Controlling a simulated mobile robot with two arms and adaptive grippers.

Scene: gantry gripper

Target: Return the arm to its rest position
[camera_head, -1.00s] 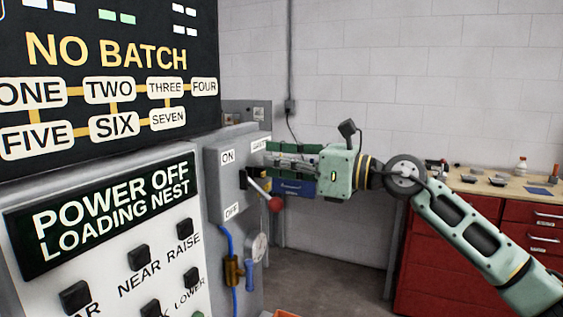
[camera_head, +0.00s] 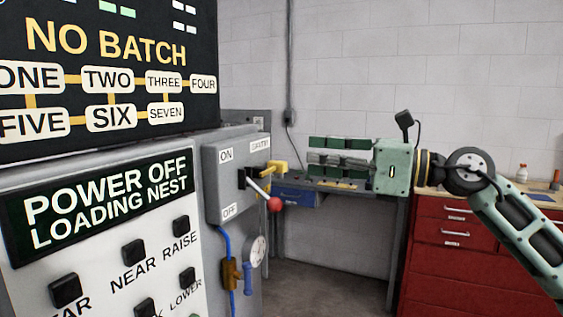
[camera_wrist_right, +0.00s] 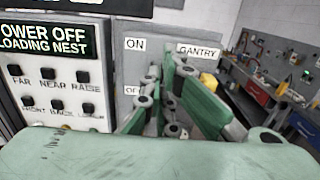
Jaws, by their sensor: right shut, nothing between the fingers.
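My right arm (camera_head: 515,235) comes in from the lower right. The fingers are to the right of the grey switch box (camera_head: 228,186) and do not appear to touch it. The box has a lever with a red knob (camera_head: 274,204), slanting down to the right between the ON and OFF labels. My left gripper is not in view.
A panel with black buttons (camera_head: 134,252) and a sign reading POWER OFF, LOADING NEST (camera_head: 110,200) stands at left. A yellow part (camera_head: 279,167) sticks out of the switch box. A workbench with a blue drawer (camera_head: 300,197) is behind the gripper; red drawers (camera_head: 440,255) are at right.

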